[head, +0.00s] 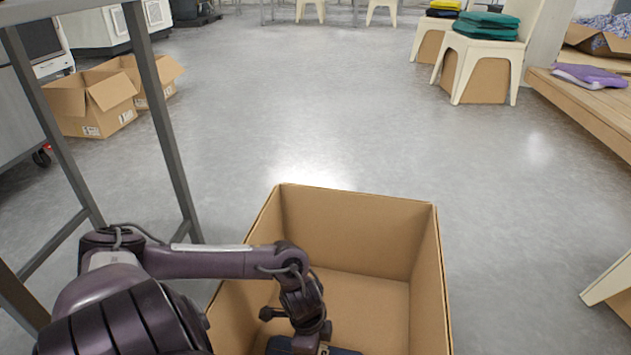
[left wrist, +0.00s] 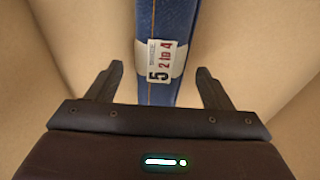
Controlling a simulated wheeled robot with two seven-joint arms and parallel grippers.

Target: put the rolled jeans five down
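In the head view a dark blue part of the roll (head: 345,351) shows at the bottom edge, inside the open cardboard box (head: 360,232). My left gripper (left wrist: 160,78) is open, its fingers on either side of the roll with gaps between. In the head view my left arm reaches down into the box and hides much of the roll. My right gripper is out of view.
A grey metal frame (head: 165,120) stands left of the box, close to my left arm. Smaller open boxes (head: 95,103) sit on the floor behind it. A wooden bench (head: 590,100) and chairs with folded cloths (head: 487,25) are at right. The floor ahead is clear.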

